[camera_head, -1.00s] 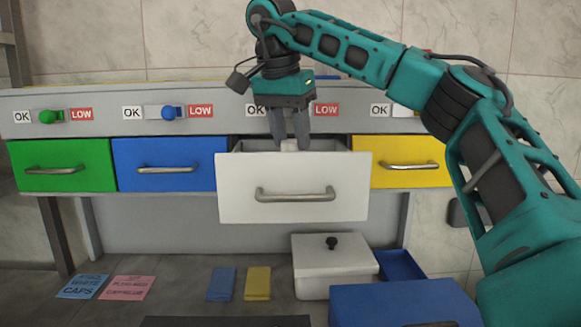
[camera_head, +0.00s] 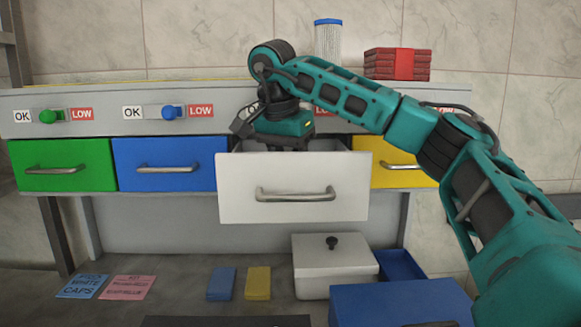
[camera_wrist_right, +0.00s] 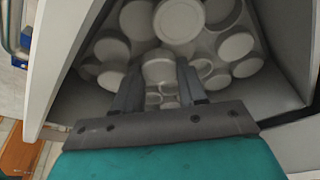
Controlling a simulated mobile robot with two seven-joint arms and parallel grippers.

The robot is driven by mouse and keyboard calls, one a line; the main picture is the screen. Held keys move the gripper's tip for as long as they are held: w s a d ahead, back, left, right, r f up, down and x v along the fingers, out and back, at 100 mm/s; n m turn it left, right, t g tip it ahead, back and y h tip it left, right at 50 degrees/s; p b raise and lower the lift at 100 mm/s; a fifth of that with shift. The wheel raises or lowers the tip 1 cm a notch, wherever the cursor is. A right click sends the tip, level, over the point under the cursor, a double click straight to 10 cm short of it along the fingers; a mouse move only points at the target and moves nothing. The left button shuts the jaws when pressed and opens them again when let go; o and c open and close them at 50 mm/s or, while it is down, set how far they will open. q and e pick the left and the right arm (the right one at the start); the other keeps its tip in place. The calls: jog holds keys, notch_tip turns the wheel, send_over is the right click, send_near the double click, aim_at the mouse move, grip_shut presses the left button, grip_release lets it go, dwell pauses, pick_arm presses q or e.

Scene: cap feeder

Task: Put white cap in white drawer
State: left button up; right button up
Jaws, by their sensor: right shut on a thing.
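The white drawer (camera_head: 292,188) is pulled out, and its front hides most of its inside in the head view. My right gripper (camera_head: 287,149) reaches down into it from above, with its fingertips hidden behind the drawer front. In the right wrist view my right gripper (camera_wrist_right: 158,80) is shut on a white cap (camera_wrist_right: 158,70) among several loose white caps (camera_wrist_right: 180,18) in the drawer. Whether the held cap touches the others is unclear. My left gripper is not in view.
Green (camera_head: 62,165), blue (camera_head: 165,163) and yellow (camera_head: 385,170) drawers are beside the white one, all closed. A white lidded box (camera_head: 335,265) and a blue box (camera_head: 400,303) stand on the lower surface. Red stacked items (camera_head: 397,65) stand on top.

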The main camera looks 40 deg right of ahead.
jog(key=shift+f, duration=0.1)
jog(key=o, duration=0.7)
jog(key=shift+o, duration=0.2)
jog(key=shift+r, duration=0.45)
jog(key=v, duration=1.1)
jog(key=shift+r, duration=0.2)
jog(key=shift+a, duration=0.1)
